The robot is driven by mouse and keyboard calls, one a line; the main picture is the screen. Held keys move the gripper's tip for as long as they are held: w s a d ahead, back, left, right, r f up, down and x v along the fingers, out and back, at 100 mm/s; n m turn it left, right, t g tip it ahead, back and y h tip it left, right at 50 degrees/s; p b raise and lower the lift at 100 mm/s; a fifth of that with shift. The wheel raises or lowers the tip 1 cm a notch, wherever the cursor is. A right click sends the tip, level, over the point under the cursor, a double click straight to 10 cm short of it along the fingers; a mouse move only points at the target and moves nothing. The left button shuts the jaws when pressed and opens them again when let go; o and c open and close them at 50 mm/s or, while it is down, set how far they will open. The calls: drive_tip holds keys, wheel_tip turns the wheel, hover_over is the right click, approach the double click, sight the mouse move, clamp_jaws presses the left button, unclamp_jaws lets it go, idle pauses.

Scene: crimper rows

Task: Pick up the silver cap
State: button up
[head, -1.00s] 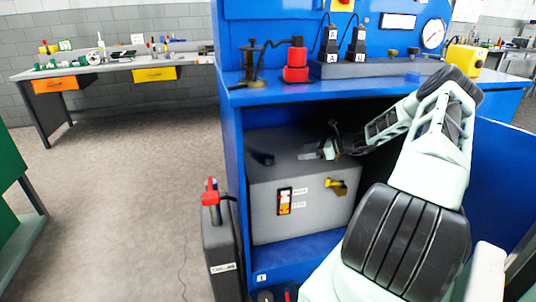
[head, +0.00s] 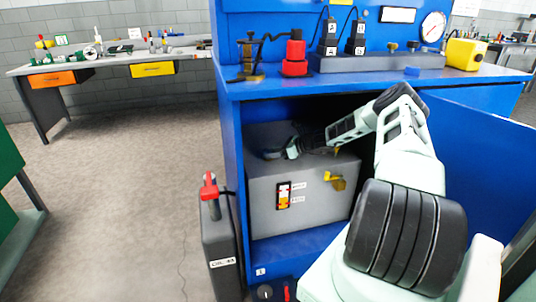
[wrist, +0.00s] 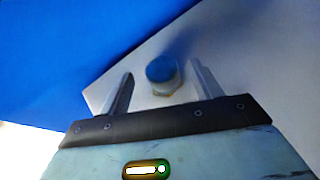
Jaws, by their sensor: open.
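The silver cap (wrist: 162,72) is a short round cap with a blue sheen. In the wrist view it lies between the two fingers of my gripper (wrist: 161,69), with a gap on each side. In the head view my gripper (head: 277,153) is inside the blue cabinet, low over the left part of the grey box's top (head: 335,160). The cap is small and dark there and hard to tell from the fingertips. My gripper is open and holds nothing. I cannot tell how far the fingers reach down around the cap.
The blue cabinet (head: 229,170) encloses the box, with its left wall close to my gripper and a worktop above. Its blue door (head: 490,150) stands open at right. A yellow handle (head: 335,183) is on the box's front. A grey canister (head: 218,245) stands left.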

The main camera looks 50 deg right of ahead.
sight(269, 150)
drive_tip(key=x, duration=0.3)
drive_tip(key=shift+w+f, duration=0.1)
drive_tip(key=shift+w, duration=0.05)
drive_tip(key=c, duration=1)
